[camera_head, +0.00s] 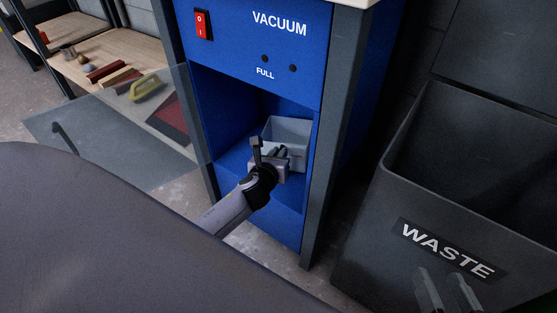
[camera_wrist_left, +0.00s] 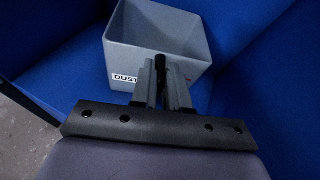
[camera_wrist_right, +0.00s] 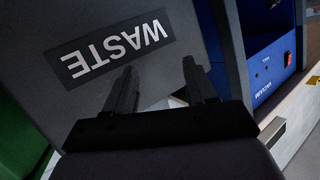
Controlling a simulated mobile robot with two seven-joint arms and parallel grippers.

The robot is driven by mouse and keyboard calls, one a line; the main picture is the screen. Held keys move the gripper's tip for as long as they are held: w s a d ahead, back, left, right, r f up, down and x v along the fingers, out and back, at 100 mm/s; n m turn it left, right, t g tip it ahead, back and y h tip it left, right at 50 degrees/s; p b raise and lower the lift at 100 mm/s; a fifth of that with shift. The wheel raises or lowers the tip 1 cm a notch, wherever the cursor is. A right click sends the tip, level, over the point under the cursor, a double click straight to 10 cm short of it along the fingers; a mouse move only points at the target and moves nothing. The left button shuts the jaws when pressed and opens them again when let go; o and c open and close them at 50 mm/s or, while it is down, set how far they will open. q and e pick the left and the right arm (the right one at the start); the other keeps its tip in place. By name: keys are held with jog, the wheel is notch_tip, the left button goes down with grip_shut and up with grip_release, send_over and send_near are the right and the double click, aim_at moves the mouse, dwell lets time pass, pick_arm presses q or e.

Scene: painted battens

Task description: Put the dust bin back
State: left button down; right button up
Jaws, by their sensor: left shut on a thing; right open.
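The grey dust bin (camera_head: 290,129) sits inside the open compartment of the blue vacuum cabinet (camera_head: 235,98). In the left wrist view the dust bin (camera_wrist_left: 150,30) shows an empty inside and a label reading "DUST", partly hidden by my fingers. My left gripper (camera_head: 268,155) reaches into the compartment. In the left wrist view my left gripper (camera_wrist_left: 160,75) is shut on a dark handle at the bin's front. My right gripper (camera_wrist_right: 160,85) is open and empty, in front of the waste bin; in the head view its fingers (camera_head: 449,288) show at the lower right.
The large dark waste bin (camera_head: 405,185) stands right of the cabinet. A red power switch (camera_head: 201,24) and two dark indicators marked "FULL" are on the cabinet front. A clear panel (camera_head: 100,118) and a wooden bench (camera_head: 110,48) with small items are at the left.

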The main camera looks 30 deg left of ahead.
jog(key=shift+d, duration=0.1)
pick_arm(q)
jog(key=c, duration=1.1)
grip_release()
jog(key=shift+f, duration=0.1)
pick_arm(e)
jog(key=shift+r, duration=0.1)
pick_arm(q)
jog(key=shift+p+v, duration=2.35)
jog(key=shift+v, duration=3.65)
pick_arm(e)
jog(key=shift+a+r+m+g, duration=0.2)
jog(key=shift+a+m+g, duration=0.1)
jog(key=shift+a+g, duration=0.15)
